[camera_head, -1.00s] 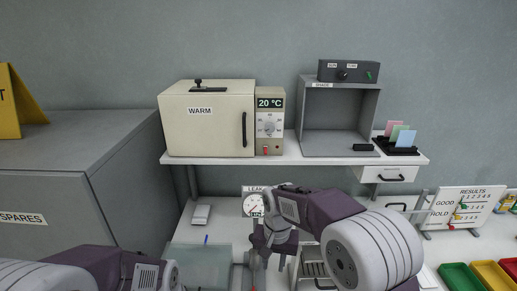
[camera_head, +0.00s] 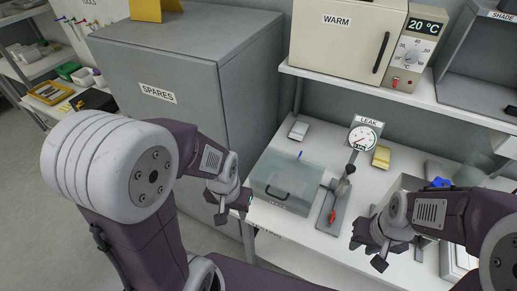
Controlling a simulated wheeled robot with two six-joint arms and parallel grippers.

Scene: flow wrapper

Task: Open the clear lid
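A box with a clear, bluish lid (camera_head: 290,172) stands on the white bench in the middle of the head view. The lid looks shut, and a dark handle (camera_head: 277,193) is on its front side. My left gripper (camera_head: 233,212) is just left of the box, apart from it, with its fingers spread and nothing between them. My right gripper (camera_head: 369,252) is to the right of the box, over the front part of the bench. It is also open and empty.
A LEAK gauge (camera_head: 363,137) on a stand with a red-handled lever (camera_head: 332,214) is right of the box. A grey SPARES cabinet (camera_head: 175,80) is at the left. The WARM oven (camera_head: 345,35) sits on a shelf above. A small grey-white block (camera_head: 298,130) lies behind the box.

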